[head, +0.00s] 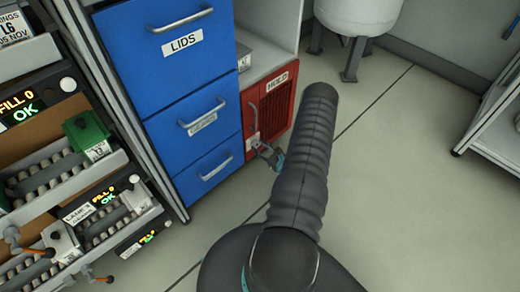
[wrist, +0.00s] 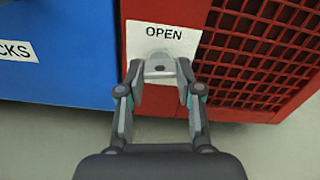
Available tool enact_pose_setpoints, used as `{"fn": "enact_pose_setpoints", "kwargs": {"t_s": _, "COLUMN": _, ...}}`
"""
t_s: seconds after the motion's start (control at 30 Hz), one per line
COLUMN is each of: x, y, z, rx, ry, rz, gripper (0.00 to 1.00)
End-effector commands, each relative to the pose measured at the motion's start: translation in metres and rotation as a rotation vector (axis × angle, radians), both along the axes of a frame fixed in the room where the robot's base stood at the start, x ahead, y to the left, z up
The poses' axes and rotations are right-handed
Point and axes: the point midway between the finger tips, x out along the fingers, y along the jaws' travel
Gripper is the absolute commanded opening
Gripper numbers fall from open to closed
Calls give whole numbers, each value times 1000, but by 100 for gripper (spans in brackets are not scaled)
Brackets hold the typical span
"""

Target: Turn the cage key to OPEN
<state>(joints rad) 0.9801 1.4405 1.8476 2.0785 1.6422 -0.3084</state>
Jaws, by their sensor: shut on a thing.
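The red cage (head: 270,108) stands low beside the blue drawers, with a HOLD sign on it. In the wrist view the cage front (wrist: 262,50) has a mesh panel and a white OPEN label (wrist: 163,34). The grey key (wrist: 160,69) sits just below the word OPEN. My gripper (wrist: 159,80) is shut on the key, one finger on each side. Which way the key points is hard to tell, as the fingers cover part of it. In the head view my gripper (head: 270,154) is small at the cage's lower left, and the key cannot be made out there.
The blue drawer unit (head: 172,62) stands directly left of the cage, its handles sticking out. A rack with bins (head: 62,165) is further left. A white tank (head: 357,15) on legs stands behind. The floor (head: 405,190) to the right is clear up to a shelf frame.

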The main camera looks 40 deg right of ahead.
Motion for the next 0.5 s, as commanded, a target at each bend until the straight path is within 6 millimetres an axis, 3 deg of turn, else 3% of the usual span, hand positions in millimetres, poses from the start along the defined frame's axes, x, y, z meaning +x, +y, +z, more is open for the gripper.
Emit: {"fn": "enact_pose_setpoints", "kwargs": {"t_s": 0.5, "x": 0, "y": 0, "z": -3, "rx": -479, "ry": -39, "rz": 0, "gripper": 0}}
